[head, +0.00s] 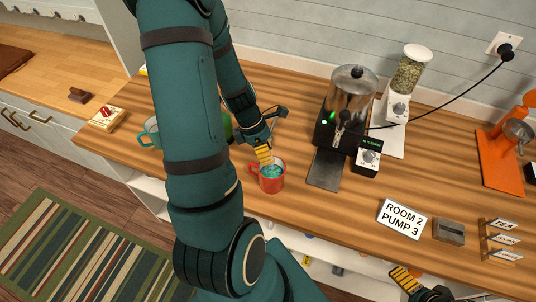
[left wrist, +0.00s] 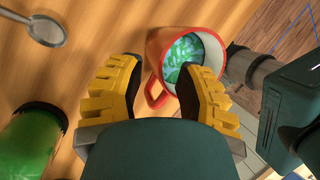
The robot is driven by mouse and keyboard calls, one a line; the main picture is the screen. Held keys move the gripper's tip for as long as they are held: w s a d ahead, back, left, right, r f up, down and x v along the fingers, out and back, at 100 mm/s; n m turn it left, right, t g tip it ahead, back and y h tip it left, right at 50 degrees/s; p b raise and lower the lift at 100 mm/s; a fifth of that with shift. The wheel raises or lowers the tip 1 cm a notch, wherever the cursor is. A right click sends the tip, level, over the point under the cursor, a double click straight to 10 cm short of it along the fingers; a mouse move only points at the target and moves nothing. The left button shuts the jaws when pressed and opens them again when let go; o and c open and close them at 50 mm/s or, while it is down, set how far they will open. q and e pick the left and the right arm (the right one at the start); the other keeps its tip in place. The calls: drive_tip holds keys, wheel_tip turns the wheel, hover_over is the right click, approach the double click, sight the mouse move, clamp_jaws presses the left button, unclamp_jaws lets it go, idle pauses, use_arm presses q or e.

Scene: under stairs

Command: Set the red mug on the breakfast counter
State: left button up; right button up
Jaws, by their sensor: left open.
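The red mug (head: 270,185) stands upright on the wooden counter (head: 300,215) in the head view, with teal-green patterned contents inside. My left gripper (head: 265,157) is open right at the mug's far rim. In the left wrist view the mug (left wrist: 155,52) lies just beyond and between the spread yellow fingers of my left gripper (left wrist: 160,85), its handle pointing toward the gap. The fingers are not closed on it. My right gripper (head: 408,281) shows only partly at the bottom edge, away from the mug. Which surface is the breakfast counter is not labelled.
A glass-topped dispenser (head: 350,95) and a grinder (head: 408,75) stand behind the mug. A teal mug (head: 152,133) is left of my arm. A "ROOM 2 PUMP 3" sign (head: 402,218) is at right.

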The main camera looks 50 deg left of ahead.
use_arm(q)
drive_tip(key=v, duration=1)
idle(0.3)
